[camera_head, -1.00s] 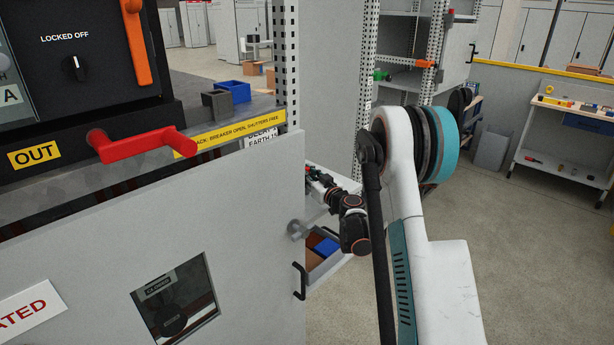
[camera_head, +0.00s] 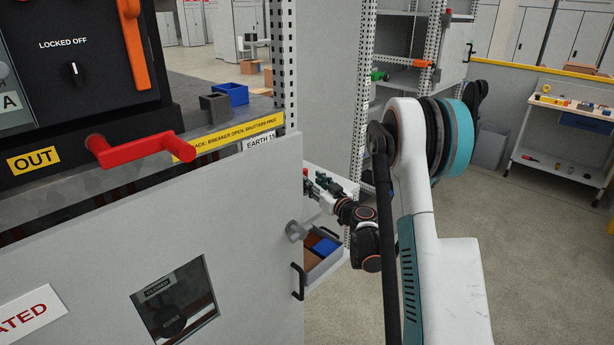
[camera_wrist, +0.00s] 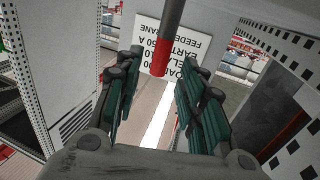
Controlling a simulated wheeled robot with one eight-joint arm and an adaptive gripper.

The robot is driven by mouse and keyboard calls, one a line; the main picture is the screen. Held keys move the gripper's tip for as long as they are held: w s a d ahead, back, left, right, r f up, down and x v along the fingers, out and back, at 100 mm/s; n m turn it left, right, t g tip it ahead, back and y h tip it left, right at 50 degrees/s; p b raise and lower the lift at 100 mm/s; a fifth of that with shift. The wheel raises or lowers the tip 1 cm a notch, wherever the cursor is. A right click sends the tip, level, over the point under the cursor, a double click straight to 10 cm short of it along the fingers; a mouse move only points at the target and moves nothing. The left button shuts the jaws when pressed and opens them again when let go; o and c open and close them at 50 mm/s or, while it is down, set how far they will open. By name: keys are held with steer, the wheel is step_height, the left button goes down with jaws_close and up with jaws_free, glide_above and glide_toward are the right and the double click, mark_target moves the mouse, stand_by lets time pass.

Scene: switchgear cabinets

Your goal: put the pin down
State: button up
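The pin (camera_wrist: 161,60) shows in the wrist view as a grey rod with a red end, coming down from the top edge. Its red end lies between the two teal fingers of my gripper (camera_wrist: 158,68). The fingers are apart, with a visible gap on each side of the pin, and nothing is clamped between them. In the head view my gripper (camera_head: 319,183) is small, beyond the edge of the grey cabinet door and over a pale shelf. I cannot make out the pin there, and cannot tell what supports its upper end.
A printed label plate (camera_wrist: 172,45) is behind the pin. In the head view, the grey door (camera_head: 100,240) and perforated post (camera_head: 285,60) stand left of my gripper. An open drawer (camera_head: 325,262) with blue and brown boxes is below.

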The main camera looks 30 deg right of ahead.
steer(key=s, duration=0.6)
steer(key=shift+d+p, duration=0.25)
steer(key=shift+p, duration=0.05)
